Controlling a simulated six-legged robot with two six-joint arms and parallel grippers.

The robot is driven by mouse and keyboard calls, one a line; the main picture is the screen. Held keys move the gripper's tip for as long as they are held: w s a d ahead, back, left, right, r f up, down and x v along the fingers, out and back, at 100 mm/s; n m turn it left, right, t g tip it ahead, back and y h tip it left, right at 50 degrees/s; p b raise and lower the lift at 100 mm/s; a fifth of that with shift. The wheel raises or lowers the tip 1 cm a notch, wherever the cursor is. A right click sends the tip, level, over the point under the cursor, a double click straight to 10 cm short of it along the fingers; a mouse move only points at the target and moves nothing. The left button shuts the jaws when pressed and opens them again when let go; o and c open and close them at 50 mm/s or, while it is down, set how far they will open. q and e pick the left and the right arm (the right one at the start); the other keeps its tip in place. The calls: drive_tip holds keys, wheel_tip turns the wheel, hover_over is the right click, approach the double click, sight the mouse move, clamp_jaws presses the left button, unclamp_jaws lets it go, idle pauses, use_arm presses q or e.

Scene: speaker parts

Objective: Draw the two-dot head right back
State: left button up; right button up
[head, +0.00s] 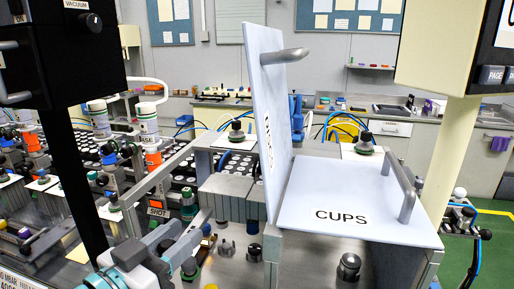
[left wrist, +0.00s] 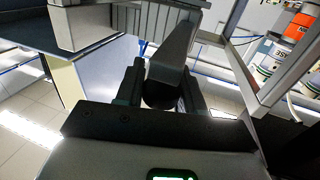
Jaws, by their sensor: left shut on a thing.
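My left gripper (head: 184,243) reaches in from the lower left of the head view, low beside the front of the machine. In the left wrist view its two dark fingers (left wrist: 162,92) are shut on a dark grey bar-like part (left wrist: 172,58), with one finger on each side. The bar runs up towards the grey machine body. I cannot make out two dots on it, so I cannot tell whether it belongs to the two-dot head. My right gripper is not in view.
A white panel (head: 262,110) with a handle stands upright beside a flat white lid (head: 340,208) marked CUPS. Small knobs (head: 226,247) sit below, right of my gripper. A dark post (head: 72,180) stands at the left. Bottles (head: 147,120) and a rail (head: 150,180) lie behind.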

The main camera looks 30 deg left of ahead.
use_arm(q)
drive_tip(key=shift+s+d+r, duration=0.1)
drive_tip(key=shift+s+d, duration=0.05)
drive_tip(key=shift+s, duration=0.45)
drive_tip(key=shift+s+d, duration=0.15)
drive_tip(key=shift+s, duration=0.4)
drive_tip(key=shift+s+d+b, duration=0.15)
drive_tip(key=shift+s+b, duration=0.15)
drive_tip(key=shift+s, duration=0.4)
drive_tip(key=shift+s+d+b, duration=0.15)
drive_tip(key=shift+s+b, duration=0.15)
drive_tip(key=shift+s, duration=0.4)
drive_tip(key=o, duration=1.1)
